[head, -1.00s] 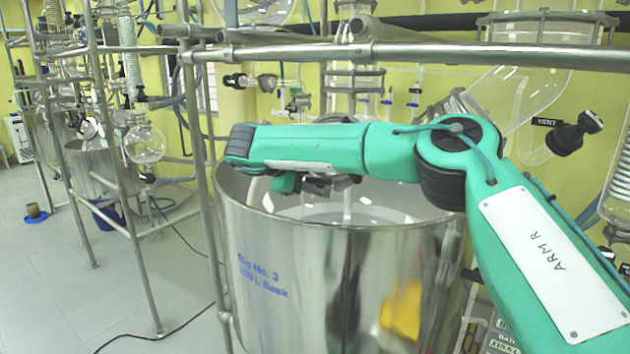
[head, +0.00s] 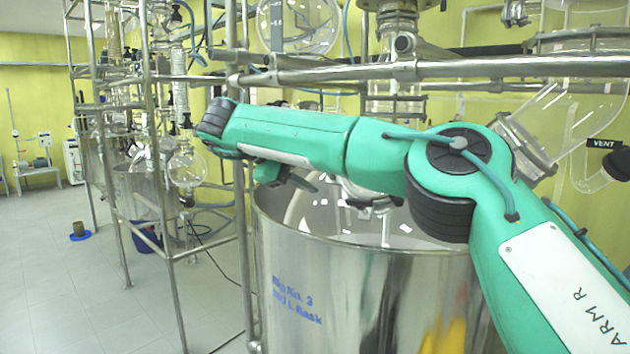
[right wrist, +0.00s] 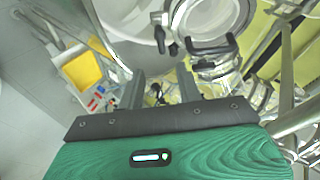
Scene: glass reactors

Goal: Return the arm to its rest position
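My right arm, green and marked ARM R (head: 595,312), reaches across the head view from the lower right. Its forearm lies over the rim of a large steel bath (head: 375,290) with blue lettering. My right gripper (head: 302,183) hangs under the far end of the forearm, over the left part of the bath's opening and partly hidden. In the right wrist view its two dark fingers (right wrist: 160,90) stand apart with nothing held between them. My left gripper is in neither view.
A steel rail (head: 440,70) runs behind and above the arm. Glass vessels hang at the right, by a VENT tag (head: 605,143). A steel frame with a round flask (head: 187,169) stands to the left. Open grey floor (head: 70,290) lies further left.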

